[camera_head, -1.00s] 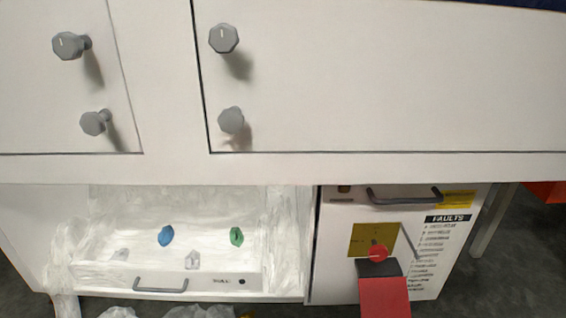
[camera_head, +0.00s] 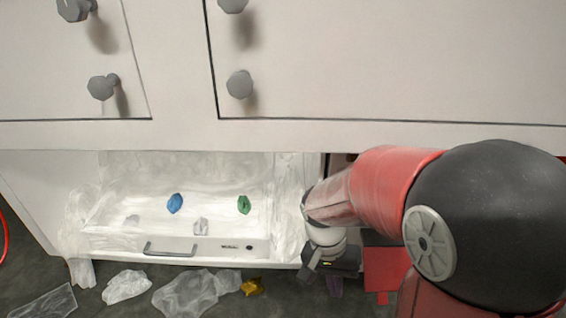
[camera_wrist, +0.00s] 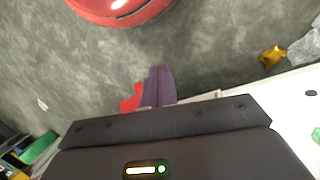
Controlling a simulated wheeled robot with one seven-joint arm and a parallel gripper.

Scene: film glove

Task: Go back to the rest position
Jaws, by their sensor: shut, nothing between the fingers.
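My gripper (camera_head: 335,290) hangs low in front of the white cabinet, right of the open drawer (camera_head: 215,246). In the wrist view its purple fingers (camera_wrist: 158,85) are together, with nothing between them.
The open drawer is lined with clear film and holds a blue piece (camera_head: 175,203), a green piece (camera_head: 244,204) and pale pieces. Crumpled clear film (camera_head: 190,293) and a yellow scrap (camera_head: 252,287) lie on the floor. Grey knobs (camera_head: 239,84) stick out above. Grey floor is open in the wrist view (camera_wrist: 90,60).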

